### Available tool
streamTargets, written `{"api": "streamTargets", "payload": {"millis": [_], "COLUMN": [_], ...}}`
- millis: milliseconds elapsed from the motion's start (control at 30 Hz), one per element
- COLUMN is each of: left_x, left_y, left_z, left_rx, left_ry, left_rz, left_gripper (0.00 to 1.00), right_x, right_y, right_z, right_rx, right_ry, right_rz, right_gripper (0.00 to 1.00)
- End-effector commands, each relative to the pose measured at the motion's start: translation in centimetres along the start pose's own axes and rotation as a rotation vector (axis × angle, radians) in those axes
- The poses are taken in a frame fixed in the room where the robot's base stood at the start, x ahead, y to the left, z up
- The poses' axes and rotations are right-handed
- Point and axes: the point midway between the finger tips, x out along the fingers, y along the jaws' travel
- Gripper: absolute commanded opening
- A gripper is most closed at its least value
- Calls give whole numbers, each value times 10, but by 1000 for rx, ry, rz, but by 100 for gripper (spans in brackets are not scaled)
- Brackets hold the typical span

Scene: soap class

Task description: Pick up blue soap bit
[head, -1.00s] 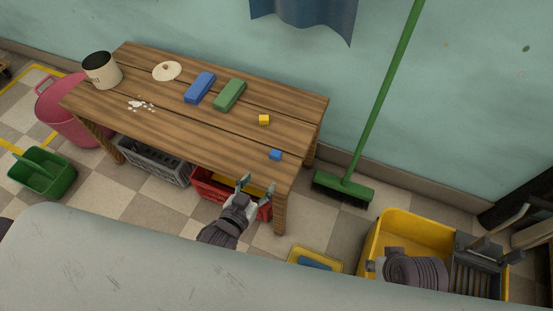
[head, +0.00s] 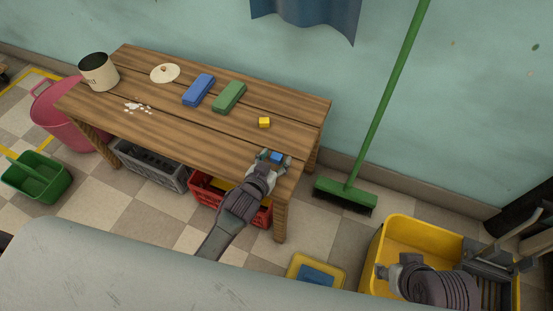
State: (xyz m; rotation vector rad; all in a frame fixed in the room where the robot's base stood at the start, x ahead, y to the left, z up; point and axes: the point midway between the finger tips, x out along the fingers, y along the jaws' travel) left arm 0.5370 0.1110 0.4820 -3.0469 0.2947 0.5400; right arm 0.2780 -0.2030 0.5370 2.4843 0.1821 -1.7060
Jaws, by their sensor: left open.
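A small blue soap bit (head: 277,157) lies near the right front corner of the wooden table (head: 180,125). My left gripper (head: 274,160) is open at the table's front right part, with its fingers on either side of the blue soap bit. Whether the fingers touch it I cannot tell. My right arm shows at the lower right over the yellow bucket; its fingertips are not clearly visible.
A small yellow bit (head: 264,122), a green block (head: 229,96), a blue block (head: 198,89), a lid (head: 165,73), white crumbs (head: 137,107) and a pot (head: 98,71) are on the table. A green broom (head: 347,195) leans right of it. A yellow bucket (head: 425,234) stands lower right.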

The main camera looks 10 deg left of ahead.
Motion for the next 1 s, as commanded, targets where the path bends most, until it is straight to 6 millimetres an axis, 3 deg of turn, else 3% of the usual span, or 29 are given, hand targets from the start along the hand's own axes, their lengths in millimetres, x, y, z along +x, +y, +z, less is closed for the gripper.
{"api": "streamTargets", "payload": {"millis": [200, 500, 833, 1000], "left_x": [0, 0, -1, -6], "left_y": [0, 0, 0, 0], "left_z": [0, 0, -3, -17], "left_rx": [0, 0, 0, 1], "left_ry": [0, 0, 1, 3], "left_rz": [0, 0, 0, 0], "left_gripper": [62, 14, 14, 14], "right_x": [0, 0, -2, -9], "right_y": [0, 0, 0, 0], "right_z": [-1, 0, 0, 3], "right_rx": [0, 0, 0, 0], "right_ry": [2, 1, -1, -31], "right_rz": [0, 0, 0, 0], "right_gripper": [40, 40, 40, 40]}}
